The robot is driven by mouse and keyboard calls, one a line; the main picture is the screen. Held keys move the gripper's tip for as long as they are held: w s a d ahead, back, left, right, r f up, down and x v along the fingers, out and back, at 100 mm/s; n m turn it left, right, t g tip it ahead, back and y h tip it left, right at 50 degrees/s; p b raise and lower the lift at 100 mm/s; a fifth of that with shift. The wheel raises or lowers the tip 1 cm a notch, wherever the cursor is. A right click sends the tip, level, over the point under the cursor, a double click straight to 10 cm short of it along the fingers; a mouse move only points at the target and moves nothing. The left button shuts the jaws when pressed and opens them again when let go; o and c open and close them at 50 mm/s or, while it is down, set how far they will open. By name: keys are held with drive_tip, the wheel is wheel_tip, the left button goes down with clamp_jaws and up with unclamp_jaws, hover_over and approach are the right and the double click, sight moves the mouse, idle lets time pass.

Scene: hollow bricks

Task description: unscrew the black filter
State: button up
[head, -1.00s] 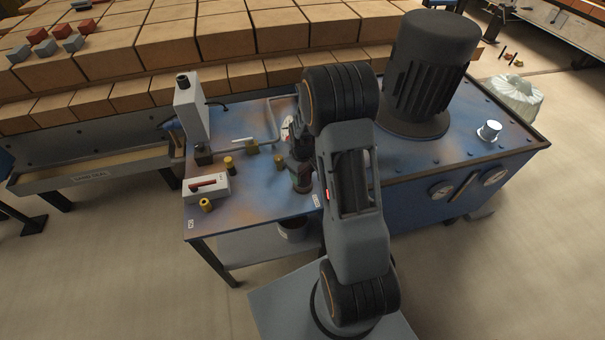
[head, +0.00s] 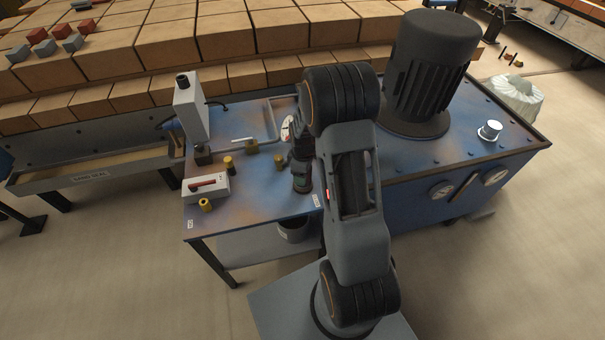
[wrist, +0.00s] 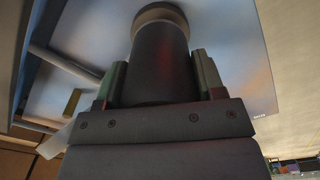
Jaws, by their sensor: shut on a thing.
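The black filter (wrist: 160,62) is a dark smooth cylinder in the middle of the wrist view. Its far end meets a round grey-brown collar (wrist: 160,14); I cannot tell how tightly the two are joined. My gripper (wrist: 162,82) is shut on the filter, with one greenish finger on each side. In the head view my gripper (head: 301,180) is over the front right part of the blue bench's low top. My arm and gripper hide most of the filter there.
The blue bench (head: 250,200) carries a white box with a red handle (head: 206,187), several brass fittings and a tall white box (head: 191,108). A big dark motor (head: 431,70) stands to the right. A dark bucket (head: 292,230) sits below the bench top.

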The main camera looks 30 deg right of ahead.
drive_tip(key=shift+s+f, duration=0.25)
drive_tip(key=shift+f, duration=0.05)
drive_tip(key=o, duration=1.2)
drive_tip(key=shift+c, duration=0.2)
drive_tip(key=shift+w+r, duration=0.1)
drive_tip(key=shift+r, duration=0.05)
drive_tip(key=shift+r, duration=0.4)
wheel_tip(320, 180, up, 13)
drive_tip(key=shift+r+p, duration=0.1)
drive_tip(key=shift+p, duration=0.4)
